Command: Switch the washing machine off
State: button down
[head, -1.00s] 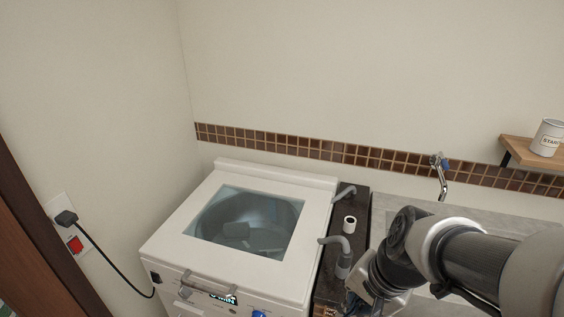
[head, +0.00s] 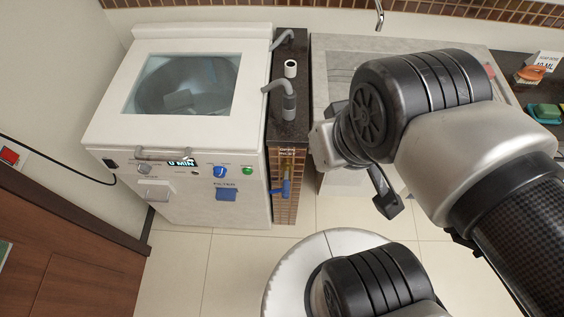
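The white washing machine (head: 205,45) stands at the left with its windowed lid (head: 185,83) closed. Its front panel has a display (head: 182,162) reading "0 MIN", a blue knob (head: 220,172), a green button (head: 247,171) and a small black switch-like part (head: 110,163) at the left end. A handle (head: 160,154) runs along the top front edge. My gripper (head: 388,204) is right of the machine, apart from it, pointing down. Only one dark finger shows clearly; my arm hides the rest, so its opening cannot be told.
A wall socket with a red switch (head: 10,155) is at far left, with a black cord by it. Tiled floor (head: 180,270) is clear in front.

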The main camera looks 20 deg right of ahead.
aim_at(110, 164)
jog(key=u, duration=1.45)
